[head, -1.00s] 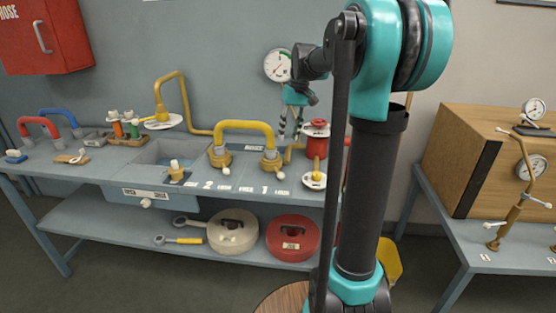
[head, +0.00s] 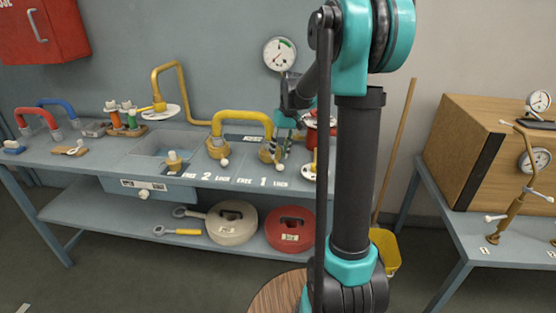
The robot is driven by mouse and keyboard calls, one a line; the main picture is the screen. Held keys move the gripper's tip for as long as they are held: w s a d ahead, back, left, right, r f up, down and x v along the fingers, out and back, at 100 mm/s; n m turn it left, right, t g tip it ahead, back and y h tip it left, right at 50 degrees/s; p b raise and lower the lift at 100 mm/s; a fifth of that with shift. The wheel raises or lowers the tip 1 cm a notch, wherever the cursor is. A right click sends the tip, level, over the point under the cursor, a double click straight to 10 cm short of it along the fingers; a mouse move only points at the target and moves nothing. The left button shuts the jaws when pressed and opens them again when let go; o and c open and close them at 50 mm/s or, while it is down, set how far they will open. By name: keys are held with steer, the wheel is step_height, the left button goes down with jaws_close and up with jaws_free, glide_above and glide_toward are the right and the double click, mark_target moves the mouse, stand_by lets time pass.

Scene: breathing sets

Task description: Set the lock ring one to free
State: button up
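Lock ring one (head: 267,155) is the brass collar at the right foot of the yellow bent pipe (head: 243,115) on the bench. Its white-tipped lever (head: 278,168) points to the front, nearer the word LOCK than FREE on the label (head: 264,182) below. Lock ring two (head: 217,150) sits at the pipe's left foot with a similar lever. My gripper (head: 281,150) points down at the right side of ring one, its dark striped fingers slightly apart. It partly covers the ring. Whether the fingers touch the ring is too small to tell.
A red valve (head: 322,122) stands close right of my gripper, partly behind my arm. A gauge (head: 280,54) hangs on the wall above. A sink (head: 165,146) and a yellow pipe with a white disc (head: 160,111) lie to the left.

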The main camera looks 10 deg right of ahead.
mark_target(277, 162)
steer(key=shift+a+f, duration=0.15)
steer(key=shift+f, duration=0.7)
steer(key=shift+a+f, duration=0.15)
steer(key=shift+f, duration=0.7)
steer(key=shift+s, duration=0.1)
steer(key=shift+c, duration=0.6)
jaws_close()
